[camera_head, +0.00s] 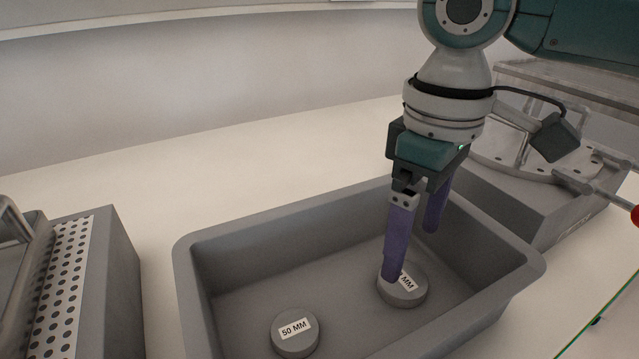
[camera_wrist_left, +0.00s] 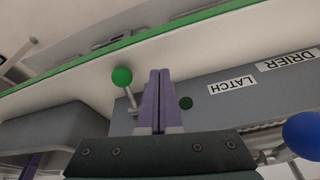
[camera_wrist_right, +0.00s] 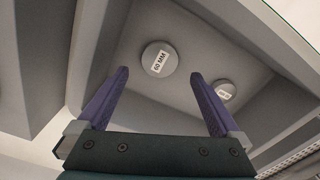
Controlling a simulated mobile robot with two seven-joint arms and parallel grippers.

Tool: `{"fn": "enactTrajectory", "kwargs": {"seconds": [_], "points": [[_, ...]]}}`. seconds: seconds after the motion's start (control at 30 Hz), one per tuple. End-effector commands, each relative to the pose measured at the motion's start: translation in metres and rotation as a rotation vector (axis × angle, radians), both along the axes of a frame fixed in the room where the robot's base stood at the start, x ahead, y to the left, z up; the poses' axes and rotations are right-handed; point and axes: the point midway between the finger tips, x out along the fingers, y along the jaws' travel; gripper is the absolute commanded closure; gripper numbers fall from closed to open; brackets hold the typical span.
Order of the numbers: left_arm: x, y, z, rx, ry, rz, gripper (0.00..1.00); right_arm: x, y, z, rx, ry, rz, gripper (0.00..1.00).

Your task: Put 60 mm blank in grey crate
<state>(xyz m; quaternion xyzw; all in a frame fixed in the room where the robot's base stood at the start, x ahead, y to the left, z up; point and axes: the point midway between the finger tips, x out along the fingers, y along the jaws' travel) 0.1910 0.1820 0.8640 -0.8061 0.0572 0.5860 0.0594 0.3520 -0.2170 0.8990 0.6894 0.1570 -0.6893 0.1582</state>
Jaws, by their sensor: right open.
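The 60 mm blank (camera_head: 407,296) is a grey disc lying flat on the floor of the grey crate (camera_head: 188,284), label up. In the right wrist view the blank (camera_wrist_right: 150,52) shows its label in full, apart from both fingers. My right gripper (camera_head: 411,254) is open and empty, pointing down into the crate above the blank; one purple finger hides part of the label in the head view. My left gripper (camera_wrist_left: 158,72) is shut with nothing between its fingers; it shows only in the left wrist view.
A 50 MM disc (camera_head: 296,334) lies in the same crate, left of the 60 mm blank. A perforated grey unit (camera_head: 110,255) stands left of the crate, and a grey chamber base (camera_head: 500,200) to the right. Near the left gripper is a green-knobbed lever (camera_wrist_left: 122,76) by a LATCH label.

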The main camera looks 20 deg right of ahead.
Motion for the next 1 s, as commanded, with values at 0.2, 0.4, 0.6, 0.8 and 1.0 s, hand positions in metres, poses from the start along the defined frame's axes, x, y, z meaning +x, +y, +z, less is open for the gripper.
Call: {"fn": "enactTrajectory", "kwargs": {"seconds": [0.2,0.4,0.6,0.8,1.0], "points": [[0.000,0.001,0.013,0.005,0.000,-0.004,1.00,0.001,0.000,0.046,0.000,-0.002,0.000,0.00],[0.000,0.003,0.015,0.009,0.000,-0.006,1.00,0.000,0.000,0.062,0.000,0.000,0.000,0.00],[0.000,0.003,0.015,0.011,-0.001,-0.007,1.00,0.000,0.000,0.063,0.000,0.000,-0.001,0.00],[0.000,0.003,0.015,0.009,0.000,-0.006,1.00,0.000,0.000,0.063,0.000,0.000,-0.001,0.00],[0.000,0.002,0.015,0.008,0.000,-0.005,1.00,0.000,0.000,0.063,0.000,0.000,-0.001,0.00]]}}
